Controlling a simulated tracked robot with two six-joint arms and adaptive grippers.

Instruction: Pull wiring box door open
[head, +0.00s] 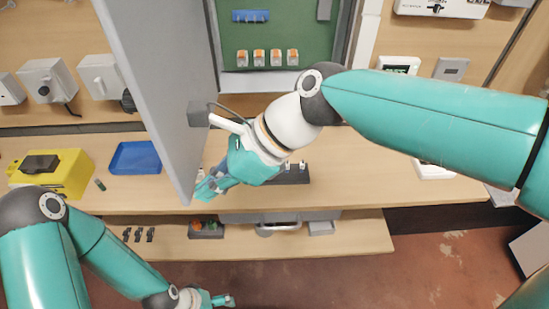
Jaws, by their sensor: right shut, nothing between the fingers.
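The wiring box (313,52) stands at the top centre, with its green inner panel in view. Its grey door (160,70) is swung out to the left and stands open toward me. My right gripper (207,187) is shut and empty, beside the lower free edge of the door on the inner side. I cannot tell whether its fingertips touch the door. My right arm hides part of the box's lower edge and the bench. My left gripper (224,300) is low at the bottom edge of the view, away from the door; its finger opening is too small to judge.
A wooden bench (340,190) holds a yellow case (70,170), a blue tray (134,157) and a dark block (292,174). A lower shelf (345,240) carries small parts. Grey switch boxes (48,80) hang on the wall at left. Floor shows in front.

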